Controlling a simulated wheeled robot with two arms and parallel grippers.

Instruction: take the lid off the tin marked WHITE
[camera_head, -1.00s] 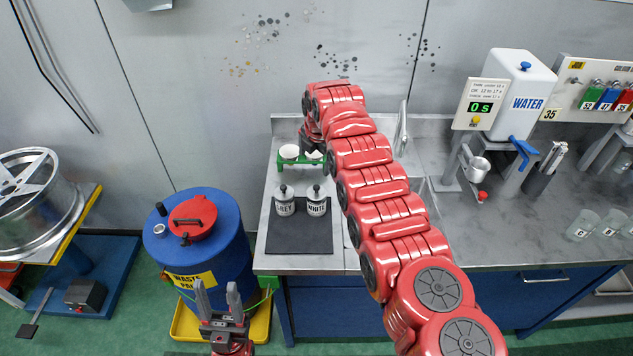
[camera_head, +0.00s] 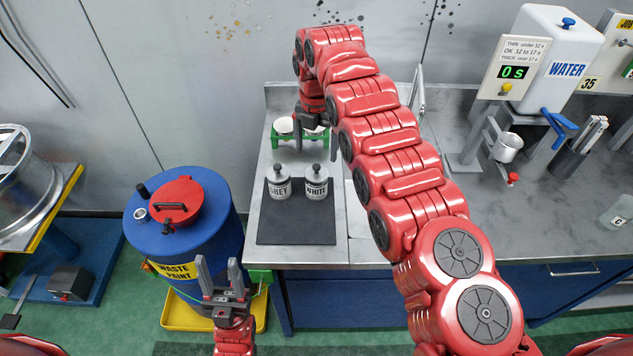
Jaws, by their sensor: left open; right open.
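The tin marked WHITE (camera_head: 316,185) stands upright on a dark mat (camera_head: 297,232) on the bench, its lid with a dark knob (camera_head: 316,169) on top. The tin marked GREY (camera_head: 278,185) stands just left of it, also lidded. My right gripper (camera_head: 316,142) is open and points down, showing above and behind the WHITE tin in the picture, apart from its knob. My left gripper (camera_head: 219,266) is open and empty, low in front of the blue waste drum, away from the tins.
A green stand (camera_head: 279,134) with white dishes is behind the tins, partly hidden by my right gripper. The blue waste paint drum (camera_head: 205,235) with a red lid (camera_head: 178,200) stands left of the bench. A water tank (camera_head: 545,60) and metal cup (camera_head: 507,147) are at right.

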